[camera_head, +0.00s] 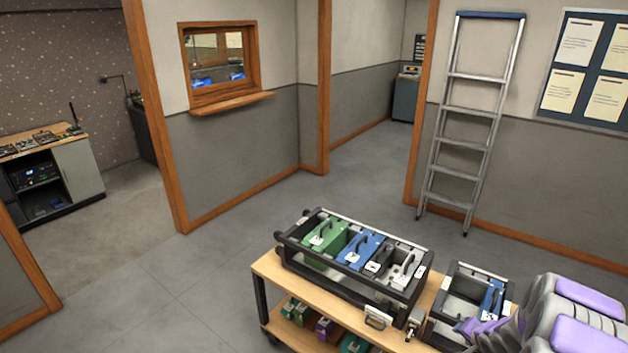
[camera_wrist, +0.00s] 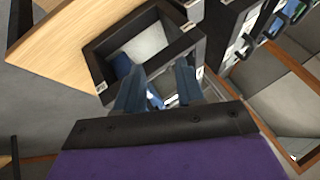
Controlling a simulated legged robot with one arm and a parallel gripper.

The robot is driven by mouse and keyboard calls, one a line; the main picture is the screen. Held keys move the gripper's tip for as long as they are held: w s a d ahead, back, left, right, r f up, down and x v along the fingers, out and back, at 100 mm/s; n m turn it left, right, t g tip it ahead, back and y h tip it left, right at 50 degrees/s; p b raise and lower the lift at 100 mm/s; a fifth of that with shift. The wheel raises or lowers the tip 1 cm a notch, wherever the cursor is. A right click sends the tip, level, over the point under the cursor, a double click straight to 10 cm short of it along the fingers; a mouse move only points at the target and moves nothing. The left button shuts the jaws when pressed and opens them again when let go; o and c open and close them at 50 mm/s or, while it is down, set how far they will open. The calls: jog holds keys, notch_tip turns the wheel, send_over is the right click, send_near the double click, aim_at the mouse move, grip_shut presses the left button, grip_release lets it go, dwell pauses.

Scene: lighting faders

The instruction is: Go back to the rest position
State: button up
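My gripper (camera_head: 472,328) is at the lower right in the head view, beside and partly over a small black-framed case (camera_head: 440,318). A blue module (camera_head: 492,298) with white labels stands in the right part of that case. In the wrist view my two dark fingers (camera_wrist: 158,76) are spread apart, pointing at the same small case (camera_wrist: 103,62). Blue and white parts show beyond and between the fingers, with no clear contact. My purple and grey arm hides the right end of the cart.
A larger black rack (camera_head: 345,290) with green, blue, dark and light modules stands on the wooden cart (camera_head: 268,268), left of the small case. More modules (camera_head: 325,328) lie on the lower shelf. A ladder (camera_head: 465,125) leans on the wall behind. The floor at left is clear.

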jog(key=s+a+r+n+g+h, duration=0.1)
jog(key=s+a+r+n+g, duration=0.1)
jog(key=s+a+r, duration=0.55)
jog(key=s+a+r+n+g+h, duration=0.2)
jog(key=s+r, duration=0.2)
jog(key=r, duration=0.7)
jog(key=s+a+r+n+g+y, duration=0.1)
jog(key=s+a+r+n+g, duration=0.1)
jog(key=s+a, duration=0.8)
jog(key=s+a+r+n+g+y, duration=0.2)
jog(key=s+a+r, duration=0.4)
jog(key=s, duration=1.2)
jog(key=a+n+g, duration=0.1)
jog(key=a, duration=0.3)
jog(key=shift+n+y, duration=0.3)
jog(key=shift+n, duration=0.1)
